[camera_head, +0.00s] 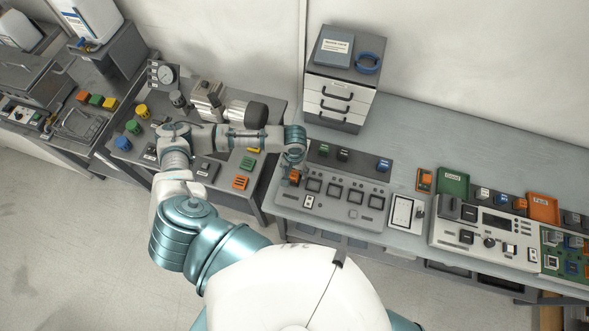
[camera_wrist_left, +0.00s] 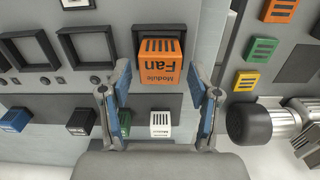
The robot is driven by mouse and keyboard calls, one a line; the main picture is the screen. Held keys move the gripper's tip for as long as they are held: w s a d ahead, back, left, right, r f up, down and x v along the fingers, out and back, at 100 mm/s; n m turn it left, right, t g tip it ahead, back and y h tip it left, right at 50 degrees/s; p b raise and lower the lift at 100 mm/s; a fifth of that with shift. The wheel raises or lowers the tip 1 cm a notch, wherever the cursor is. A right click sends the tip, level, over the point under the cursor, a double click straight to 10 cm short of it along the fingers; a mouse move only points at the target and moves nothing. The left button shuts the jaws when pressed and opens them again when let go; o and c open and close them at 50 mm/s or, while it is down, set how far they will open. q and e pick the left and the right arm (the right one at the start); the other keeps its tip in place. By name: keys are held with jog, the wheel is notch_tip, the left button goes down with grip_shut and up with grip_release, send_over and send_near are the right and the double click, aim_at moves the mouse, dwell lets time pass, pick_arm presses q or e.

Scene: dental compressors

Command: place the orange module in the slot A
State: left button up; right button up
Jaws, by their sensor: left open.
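No slot letter is readable, so I cannot tell which is slot A. My left gripper (camera_wrist_left: 160,78) is open, with its fingers on either side of the module and apparently not touching it. My right gripper is not in view.
A white module (camera_wrist_left: 160,124), a black module (camera_wrist_left: 81,122) and a blue module (camera_wrist_left: 15,120) stand along the panel's back strip. A drawer cabinet (camera_head: 340,95) stands behind.

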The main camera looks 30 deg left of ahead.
pick_arm(q)
jog(key=shift+r, duration=0.1)
jog(key=shift+r, duration=0.25)
notch_tip(320, 180, up, 13)
jog(key=shift+f, duration=0.2)
dwell(0.5)
